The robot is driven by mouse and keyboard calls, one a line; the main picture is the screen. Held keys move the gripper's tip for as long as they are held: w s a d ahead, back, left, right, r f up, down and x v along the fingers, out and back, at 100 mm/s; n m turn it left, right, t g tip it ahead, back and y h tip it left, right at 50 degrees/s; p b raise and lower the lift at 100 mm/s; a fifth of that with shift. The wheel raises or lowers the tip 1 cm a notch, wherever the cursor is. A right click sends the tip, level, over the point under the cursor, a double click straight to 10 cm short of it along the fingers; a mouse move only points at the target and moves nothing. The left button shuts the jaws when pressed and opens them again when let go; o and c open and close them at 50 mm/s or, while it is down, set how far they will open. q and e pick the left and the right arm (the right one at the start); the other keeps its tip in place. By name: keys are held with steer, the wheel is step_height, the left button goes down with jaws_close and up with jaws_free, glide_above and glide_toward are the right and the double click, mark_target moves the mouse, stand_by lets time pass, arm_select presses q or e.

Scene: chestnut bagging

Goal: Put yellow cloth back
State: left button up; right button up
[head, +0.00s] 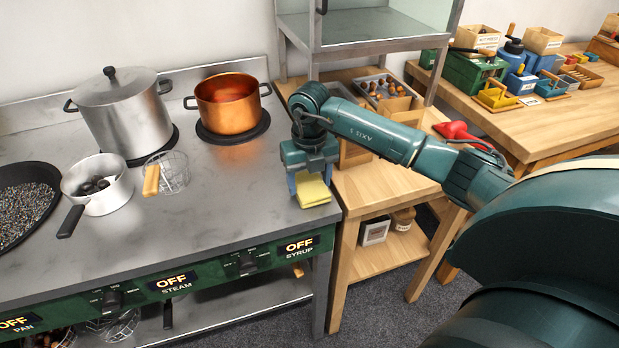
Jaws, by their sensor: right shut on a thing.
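The yellow cloth (313,193) looks folded and is at the front right corner of the steel stove top (232,208). My right gripper (309,178) points down right over the cloth and is shut on it. The gripper's body hides the cloth's back part. I cannot tell whether the cloth touches the stove top or is slightly above it. My left gripper is not in the head view.
A copper pot (228,105), a lidded steel pot (121,110), a small saucepan (97,188) and a wire basket (173,172) stand on the stove. A wooden table (375,188) adjoins its right side. The stove's front middle is clear.

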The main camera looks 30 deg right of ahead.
steer(key=o, duration=1)
steer(key=shift+f, duration=0.1)
